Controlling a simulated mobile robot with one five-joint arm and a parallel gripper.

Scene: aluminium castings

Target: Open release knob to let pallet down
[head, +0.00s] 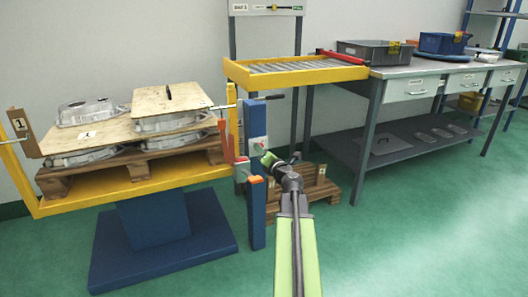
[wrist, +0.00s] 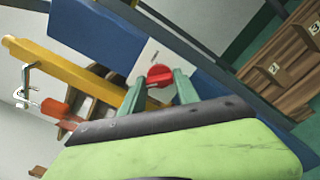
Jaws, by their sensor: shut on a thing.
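The red release knob (wrist: 157,74) sits on a white plate on the blue post (head: 257,206). In the head view the white plate (head: 258,143) shows just beyond my gripper (head: 266,157). In the wrist view the green fingers of my gripper (wrist: 158,81) are shut on the knob, one on each side. The wooden pallet (head: 140,160) rests on the yellow platform of the lift (head: 150,187), left of the post. It bears several aluminium castings (head: 88,111) and plywood sheets (head: 165,97). The knob is mostly hidden in the head view.
A yellow-framed roller table (head: 300,68) joins the grey workbench (head: 440,70) at the right, with bins on top. Another wooden pallet (head: 318,190) lies on the floor behind my arm. An orange-red handle (wrist: 56,109) is near the post. The green floor at front right is clear.

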